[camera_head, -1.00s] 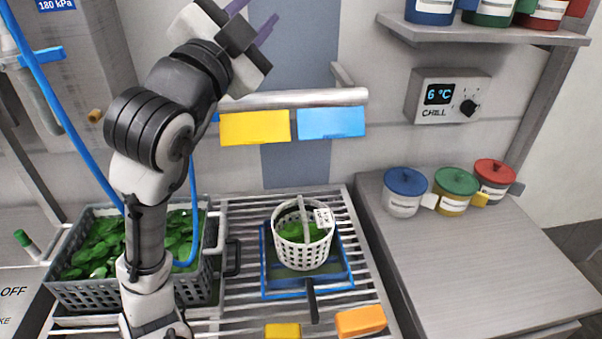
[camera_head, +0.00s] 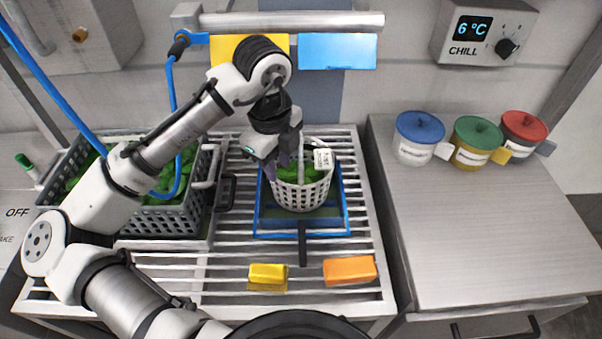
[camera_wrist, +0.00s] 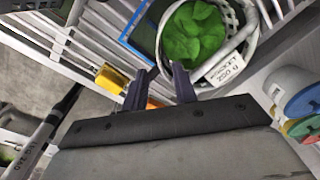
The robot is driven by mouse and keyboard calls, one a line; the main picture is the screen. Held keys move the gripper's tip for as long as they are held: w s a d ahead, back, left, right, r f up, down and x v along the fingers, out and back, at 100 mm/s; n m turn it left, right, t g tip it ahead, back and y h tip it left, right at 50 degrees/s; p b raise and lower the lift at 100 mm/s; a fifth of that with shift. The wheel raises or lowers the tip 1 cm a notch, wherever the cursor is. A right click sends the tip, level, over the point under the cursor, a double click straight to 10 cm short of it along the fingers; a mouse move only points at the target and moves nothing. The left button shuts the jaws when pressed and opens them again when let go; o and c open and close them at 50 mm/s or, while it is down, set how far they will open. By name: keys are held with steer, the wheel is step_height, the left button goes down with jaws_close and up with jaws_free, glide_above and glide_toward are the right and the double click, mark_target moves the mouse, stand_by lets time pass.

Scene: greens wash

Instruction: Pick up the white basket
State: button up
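The white basket (camera_head: 303,193) is a small round perforated tub with green leaves, an upright handle and a white label. It stands upright on a blue-framed tray (camera_head: 262,222) on the slatted rack. My gripper (camera_head: 284,164) is at the basket's upper left side in the head view, partly covering the rim. In the wrist view the basket (camera_wrist: 253,40) is beyond the fingers, its label facing me. Whether a finger touches the basket I cannot tell.
A grey crate of leaves (camera_head: 165,222) stands left of the basket. A yellow block (camera_head: 268,272) and an orange block (camera_head: 350,269) lie in front. Lidded jars (camera_head: 420,137) stand on the right counter. A rail (camera_head: 290,20) with hanging cards runs behind.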

mark_target(282, 194)
steer(key=f, duration=0.2)
steer(key=f+p, duration=0.1)
steer(key=f, duration=0.5)
steer(key=shift+w+d+f+p, duration=0.1)
steer(key=shift+w+d+p, duration=0.05)
steer(key=shift+w+p, duration=0.2)
steer(key=shift+c, duration=0.5)
jaws_close()
